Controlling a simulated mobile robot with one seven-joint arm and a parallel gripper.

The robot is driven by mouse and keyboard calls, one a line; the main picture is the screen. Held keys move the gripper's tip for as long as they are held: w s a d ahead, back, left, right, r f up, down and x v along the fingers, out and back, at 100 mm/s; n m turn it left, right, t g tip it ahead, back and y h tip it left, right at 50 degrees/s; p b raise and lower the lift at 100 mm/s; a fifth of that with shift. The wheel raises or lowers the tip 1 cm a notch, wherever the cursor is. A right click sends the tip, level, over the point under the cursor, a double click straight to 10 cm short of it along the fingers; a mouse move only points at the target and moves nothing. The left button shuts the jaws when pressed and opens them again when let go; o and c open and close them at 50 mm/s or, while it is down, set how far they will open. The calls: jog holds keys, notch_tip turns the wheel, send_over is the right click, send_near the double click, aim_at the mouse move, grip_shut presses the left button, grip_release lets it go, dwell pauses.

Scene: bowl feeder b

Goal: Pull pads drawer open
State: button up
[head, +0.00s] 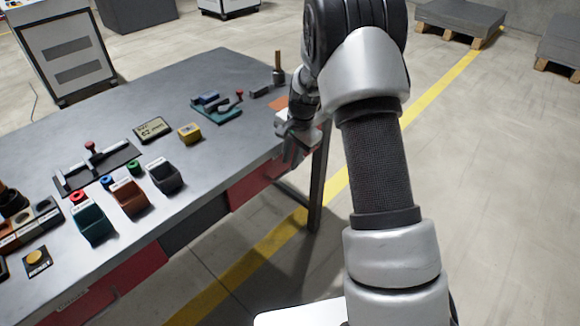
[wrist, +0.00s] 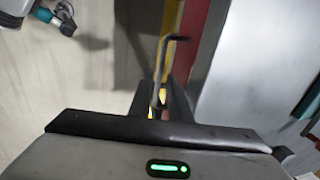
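Drawer fronts run under the table's front edge: a red one (head: 258,186) nearest my gripper, a dark grey one (head: 195,226) in the middle and another red one (head: 135,272) at the left. I cannot read which is the pads drawer. My gripper (head: 292,152) is at the table's right front corner, by the right red drawer. In the wrist view, a dark bent handle (wrist: 164,50) stands out beside the red front (wrist: 212,35). My gripper's fingers (wrist: 161,98) are a little apart, with the handle's lower end between or just beyond them; contact is unclear.
The grey tabletop (head: 225,75) carries several bins, including a teal one (head: 92,222), a yellow block (head: 189,132) and a blue-green fixture (head: 216,106). A table leg (head: 318,185) stands below my gripper. The floor in front is clear.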

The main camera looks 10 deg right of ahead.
jog(key=shift+w+a+f, duration=0.1)
jog(key=shift+f, duration=0.55)
jog(key=shift+w+a+f, duration=0.1)
jog(key=shift+f, duration=0.5)
grip_shut()
jog(key=shift+d, duration=0.1)
jog(key=s+d+b, duration=0.2)
jog(key=s+d, duration=0.9)
jog(key=s, duration=0.4)
jog(key=shift+s, duration=0.2)
grip_release()
